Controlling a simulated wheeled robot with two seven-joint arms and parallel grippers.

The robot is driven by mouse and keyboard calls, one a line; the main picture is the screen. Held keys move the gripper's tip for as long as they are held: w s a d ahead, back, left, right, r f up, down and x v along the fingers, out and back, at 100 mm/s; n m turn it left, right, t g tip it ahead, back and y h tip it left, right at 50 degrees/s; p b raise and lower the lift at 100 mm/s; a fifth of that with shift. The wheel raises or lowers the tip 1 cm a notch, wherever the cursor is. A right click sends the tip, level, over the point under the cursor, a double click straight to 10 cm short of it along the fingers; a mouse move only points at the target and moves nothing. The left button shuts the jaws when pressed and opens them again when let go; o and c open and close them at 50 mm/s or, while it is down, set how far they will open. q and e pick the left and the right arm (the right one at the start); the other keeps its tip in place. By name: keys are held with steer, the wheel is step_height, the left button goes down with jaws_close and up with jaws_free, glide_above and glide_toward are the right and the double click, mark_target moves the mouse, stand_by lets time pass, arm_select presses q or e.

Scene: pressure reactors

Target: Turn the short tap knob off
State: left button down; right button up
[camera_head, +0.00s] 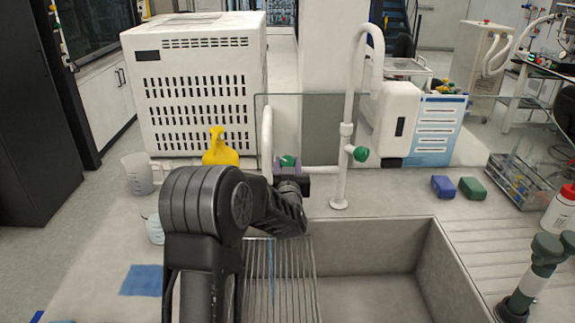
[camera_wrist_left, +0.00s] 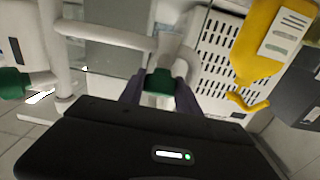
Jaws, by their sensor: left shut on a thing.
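The tap is a white pipe fixture behind the sink, with a short spout (camera_head: 267,140) at left and a tall spout (camera_head: 348,110) at right. The short tap's green knob (camera_head: 287,160) is between the fingers of my left gripper (camera_head: 290,169). In the left wrist view the green knob (camera_wrist_left: 159,82) sits between the two purple-grey fingertips, and the gripper is shut on it. The tall tap has its own green knob (camera_head: 360,153), which is free. My left arm covers part of the counter and sink's left side. My right gripper is not in view.
The sink (camera_head: 375,278) has a wire rack (camera_head: 290,270) on its left. A yellow bottle (camera_head: 220,148) and a beaker (camera_head: 138,173) stand left of the tap. Blue (camera_head: 442,186) and green (camera_head: 472,188) blocks lie at right. A glass panel stands behind the pipes.

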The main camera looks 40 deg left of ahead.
arm_select(q)
steer(key=shift+s+f+m+t+h+b, duration=0.15)
steer(key=shift+m+t+h+b, duration=0.3)
steer(key=shift+m+b, duration=0.45)
steer(key=m+h+b, duration=0.1)
steer(key=b, duration=0.1)
steer(key=m+t+h+b, duration=0.1)
steer(key=m+h+b, duration=0.1)
steer(key=shift+a+f+m+b, duration=0.1)
steer(key=shift+a+m+b, duration=0.05)
steer(key=shift+m+b, duration=0.2)
steer(key=shift+m+h+b, duration=0.35)
steer(key=shift+m+h, duration=0.3)
steer(key=shift+r+m+t+h, duration=0.25)
steer(key=shift+m+h, duration=0.25)
steer(key=shift+h, duration=0.1)
steer(key=m+h+p, duration=0.1)
steer(key=m+p, duration=0.1)
steer(key=m+h+p, duration=0.1)
steer(key=h+p, duration=0.1)
steer(key=p, duration=0.1)
steer(key=m+h+p, duration=0.1)
steer(key=m+p, duration=0.1)
steer(key=shift+r+m+h+p, duration=0.3)
steer(key=shift+r+h+p, duration=0.05)
steer(key=shift+h, duration=0.05)
steer(key=shift+f+m+g+h+p, duration=0.2)
steer(key=shift+m+g+h+p, duration=0.25)
steer(key=shift+p, duration=0.2)
